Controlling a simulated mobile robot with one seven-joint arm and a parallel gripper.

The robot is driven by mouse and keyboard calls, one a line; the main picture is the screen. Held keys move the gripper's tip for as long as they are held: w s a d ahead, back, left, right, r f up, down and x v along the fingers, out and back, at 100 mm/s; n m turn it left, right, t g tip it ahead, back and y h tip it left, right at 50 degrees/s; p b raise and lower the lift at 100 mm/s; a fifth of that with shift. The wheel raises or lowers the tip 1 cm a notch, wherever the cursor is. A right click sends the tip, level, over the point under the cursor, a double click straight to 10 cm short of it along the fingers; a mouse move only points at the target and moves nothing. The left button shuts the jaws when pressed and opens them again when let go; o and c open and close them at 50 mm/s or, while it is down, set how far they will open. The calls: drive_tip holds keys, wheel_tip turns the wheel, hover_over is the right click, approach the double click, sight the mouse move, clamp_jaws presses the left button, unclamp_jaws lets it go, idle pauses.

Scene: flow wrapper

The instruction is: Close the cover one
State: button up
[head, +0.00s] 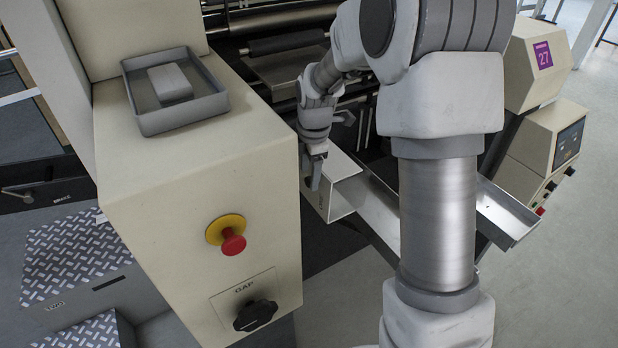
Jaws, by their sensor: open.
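My gripper (314,172) is open and points down, just right of the cream cabinet. It is over or beside a white box-like metal part (349,196) with an open end. This part may be cover one, but no label on it is readable, and I cannot tell whether the gripper touches it. A grey diamond-plate box (75,262) at the lower left has a small tag that seems to read TWO. No marking that clearly reads ONE shows. My arm hides part of the machine behind it.
The cream cabinet (180,200) stands close left of my gripper. It has a grey tray (150,122) holding a light block, a red stop button (233,243) and a black GAP knob (255,315). A metal chute (508,210) juts out at right. Floor is clear at far right.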

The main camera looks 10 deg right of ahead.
drive_tip(key=shift+w+f, duration=0.15)
drive_tip(key=shift+f, duration=0.95)
clamp_jaws()
idle(0.7)
